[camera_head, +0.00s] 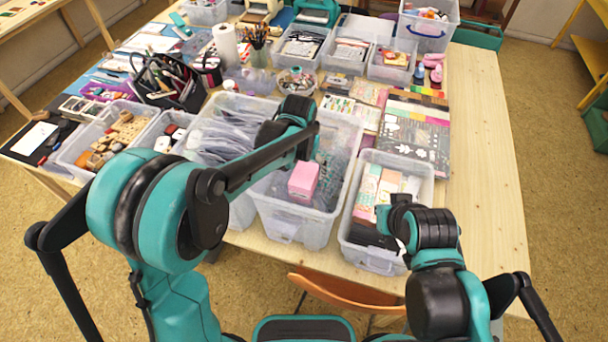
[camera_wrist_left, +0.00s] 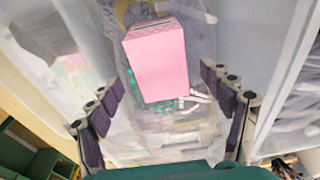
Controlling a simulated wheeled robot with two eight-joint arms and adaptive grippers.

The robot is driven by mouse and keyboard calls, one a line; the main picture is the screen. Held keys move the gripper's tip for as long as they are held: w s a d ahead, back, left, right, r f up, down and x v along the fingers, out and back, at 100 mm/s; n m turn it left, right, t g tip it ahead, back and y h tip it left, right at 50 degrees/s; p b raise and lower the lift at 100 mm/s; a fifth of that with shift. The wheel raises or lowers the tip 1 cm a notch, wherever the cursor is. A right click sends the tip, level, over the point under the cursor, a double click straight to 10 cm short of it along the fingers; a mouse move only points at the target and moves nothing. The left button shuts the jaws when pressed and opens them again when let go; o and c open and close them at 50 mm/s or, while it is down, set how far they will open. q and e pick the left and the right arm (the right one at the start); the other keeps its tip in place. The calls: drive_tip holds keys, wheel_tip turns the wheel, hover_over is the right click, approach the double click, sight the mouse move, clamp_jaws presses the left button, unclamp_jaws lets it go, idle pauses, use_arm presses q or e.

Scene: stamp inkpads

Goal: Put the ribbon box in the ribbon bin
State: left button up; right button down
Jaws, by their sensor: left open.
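A pink box (camera_head: 303,182), likely the ribbon box, is at the front middle clear bin (camera_head: 322,235), inside its outline. I cannot tell whether it rests on the contents or sits above them. In the left wrist view the pink box (camera_wrist_left: 158,65) lies ahead of my left gripper (camera_wrist_left: 160,80), whose dark fingers are spread to either side with clear gaps. The left gripper is open and empty. In the head view its fingers are hidden by my arm. My right gripper (camera_head: 398,222) is over the right front clear bin (camera_head: 372,262); its fingers cannot be made out. No label identifies the ribbon bin.
A bin of clear bags (camera_head: 215,142) stands left of the middle bin. The right front bin holds patterned packets (camera_head: 368,190). Stencils (camera_head: 415,135) lie behind it. Small bins and a pen holder (camera_head: 168,82) crowd the back and left. The table's right side (camera_head: 485,170) is clear.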

use_arm(q)
drive_tip(key=r, duration=0.3)
drive_tip(key=shift+s+r, duration=0.2)
drive_tip(key=shift+r, duration=0.15)
drive_tip(key=shift+s+a+r, duration=0.1)
drive_tip(key=shift+a+r, duration=0.1)
drive_tip(key=shift+a, duration=0.1)
drive_tip(key=s+a+r+n+t, duration=0.1)
drive_tip(key=s+a+r+t, duration=0.2)
drive_tip(key=s+a, duration=0.5)
drive_tip(key=s+a+r+n+t, duration=0.2)
drive_tip(key=s+a+r, duration=0.1)
drive_tip(key=s+a, duration=0.6)
drive_tip(key=shift+s+n+t, duration=0.3)
drive_tip(key=shift+s+t, duration=0.1)
drive_tip(key=shift+s, duration=0.05)
drive_tip(key=shift+f, duration=0.1)
